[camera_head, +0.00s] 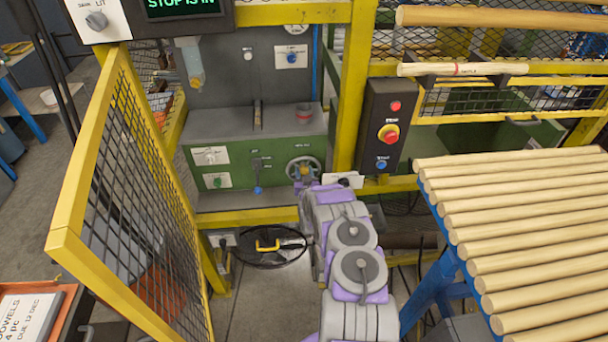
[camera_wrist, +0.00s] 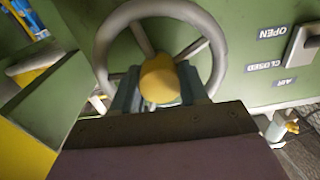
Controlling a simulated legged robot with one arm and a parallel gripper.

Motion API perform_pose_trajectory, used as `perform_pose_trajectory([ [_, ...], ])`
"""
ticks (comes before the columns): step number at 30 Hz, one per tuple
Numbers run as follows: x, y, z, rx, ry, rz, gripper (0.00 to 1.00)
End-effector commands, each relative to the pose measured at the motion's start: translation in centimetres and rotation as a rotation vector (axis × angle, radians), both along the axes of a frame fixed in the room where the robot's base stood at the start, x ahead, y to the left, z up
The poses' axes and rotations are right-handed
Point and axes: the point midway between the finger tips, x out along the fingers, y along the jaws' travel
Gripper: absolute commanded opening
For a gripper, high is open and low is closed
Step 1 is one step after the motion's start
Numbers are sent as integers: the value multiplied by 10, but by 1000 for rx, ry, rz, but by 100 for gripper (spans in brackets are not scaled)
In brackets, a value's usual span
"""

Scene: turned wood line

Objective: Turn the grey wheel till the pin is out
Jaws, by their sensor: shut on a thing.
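The grey wheel (camera_head: 319,163) is on the green machine front, behind the end of my arm. In the wrist view its rim (camera_wrist: 223,48) and spokes fill the upper middle. A yellow knob (camera_wrist: 160,76) shows in front of the wheel's middle. My gripper (camera_wrist: 161,92) has its jaws on both sides of the knob and is shut on it. In the head view my gripper (camera_head: 305,174) covers part of the wheel. I cannot make out the pin. A screen (camera_head: 182,5) at the top reads "STOP IS IN".
A yellow mesh gate (camera_head: 140,190) stands at left. A control box (camera_head: 386,125) with red and blue buttons is right of the wheel. A rack of wooden rods (camera_head: 520,220) fills the right.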

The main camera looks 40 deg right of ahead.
Motion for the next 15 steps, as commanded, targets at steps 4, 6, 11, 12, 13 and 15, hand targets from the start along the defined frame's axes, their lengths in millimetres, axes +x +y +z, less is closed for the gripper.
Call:
perform_pose_trajectory([
  [4, -2, -2, -1, -9, 8, -4, 0],
  [6, -2, -2, -1, -8, 8, -4, 0],
  [11, -2, -2, -1, -8, 8, -4, 45],
  [12, -2, -2, -1, -8, 8, -4, 49],
  [13, -2, -2, -1, -8, 6, -4, 52],
  [15, -1, -1, -1, -8, 6, -3, 59],
])
